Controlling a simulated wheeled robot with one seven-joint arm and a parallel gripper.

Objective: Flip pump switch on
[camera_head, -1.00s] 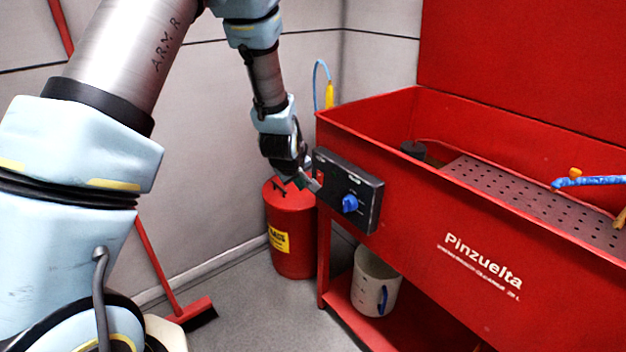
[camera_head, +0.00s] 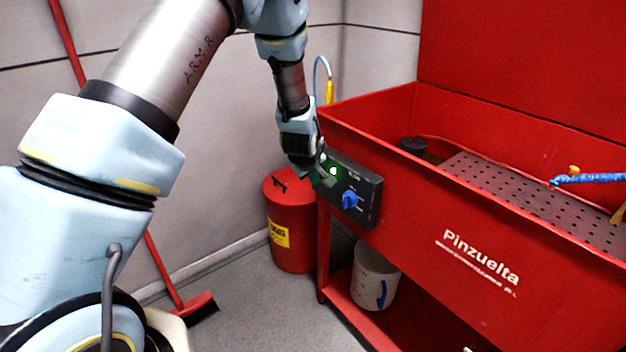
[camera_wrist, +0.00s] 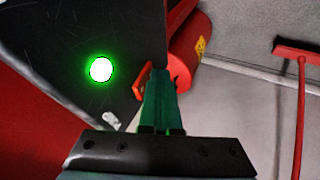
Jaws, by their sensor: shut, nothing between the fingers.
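The dark control panel (camera_head: 367,213) is on the front left of the red parts washer. It carries a blue knob (camera_head: 350,200) and a round green light (camera_head: 333,171), which is lit. In the wrist view the lit green light (camera_wrist: 101,69) shows on the dark panel face (camera_wrist: 60,30). A small pale piece (camera_wrist: 111,118) is near the panel's lower edge; I cannot tell if it is the pump switch lever. My gripper (camera_head: 318,178) is shut and empty at the panel's left end. Its green fingers (camera_wrist: 160,95) are together beside the panel; contact cannot be told.
A red can (camera_head: 290,235) stands on the floor left of the washer (camera_head: 420,225). A pale bucket (camera_head: 374,275) is on the lower shelf. A red broom (camera_head: 160,265) leans at the wall. A blue hose (camera_head: 595,179) lies over the basin.

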